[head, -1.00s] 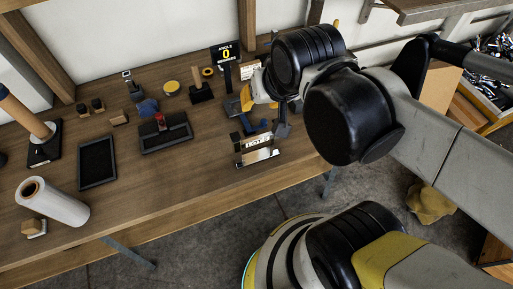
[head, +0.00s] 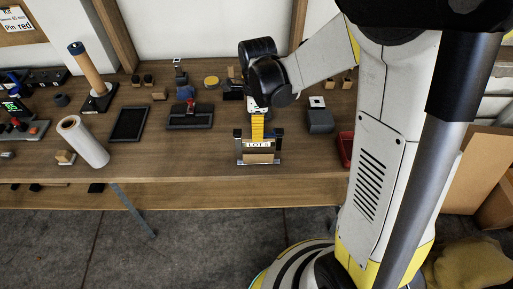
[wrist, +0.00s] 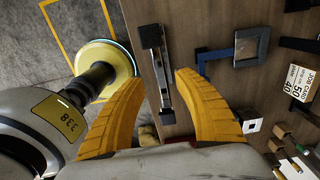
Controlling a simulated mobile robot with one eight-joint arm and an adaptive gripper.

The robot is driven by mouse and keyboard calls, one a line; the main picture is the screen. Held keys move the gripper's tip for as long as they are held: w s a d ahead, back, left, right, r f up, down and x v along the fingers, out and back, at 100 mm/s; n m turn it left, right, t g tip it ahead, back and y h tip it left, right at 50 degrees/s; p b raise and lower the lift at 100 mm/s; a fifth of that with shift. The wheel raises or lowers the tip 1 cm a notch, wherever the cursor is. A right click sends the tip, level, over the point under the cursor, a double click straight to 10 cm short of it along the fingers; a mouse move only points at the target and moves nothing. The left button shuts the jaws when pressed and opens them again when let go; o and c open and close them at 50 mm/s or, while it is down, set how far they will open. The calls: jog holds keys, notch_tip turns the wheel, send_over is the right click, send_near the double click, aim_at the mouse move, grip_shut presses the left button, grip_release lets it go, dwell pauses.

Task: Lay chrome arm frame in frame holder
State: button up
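A rack labelled LOT 5 (head: 258,145) stands near the bench's front edge, with black end posts. A shiny, reflective piece in it (head: 258,158) looks like the chrome arm frame. In the wrist view the shiny bar (wrist: 161,80) lies between black ends, beyond my fingertips. My gripper (head: 258,127) is above and behind the rack; in the wrist view its yellow fingers (wrist: 148,75) are spread with nothing between the tips. A blue fixture with a grey square plate (wrist: 250,46) lies beside the rack; I cannot tell whether it is the frame holder. My gripper hides that area in the head view.
A black tray (head: 129,123) and a dark tray with a red knob (head: 190,116) lie to the left. A white roll (head: 83,141) is farther left. A grey block (head: 320,117) and a red bin (head: 345,148) stand to the right. Bare bench lies left of the rack.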

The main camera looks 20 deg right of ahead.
aim_at(258, 145)
jog(key=f+b, duration=0.1)
jog(key=f, duration=0.3)
jog(key=f+b, duration=0.2)
jog(key=f, duration=0.1)
jog(key=shift+d+f, duration=0.2)
jog(key=shift+f, duration=0.15)
jog(key=shift+s+r, duration=0.1)
grip_shut()
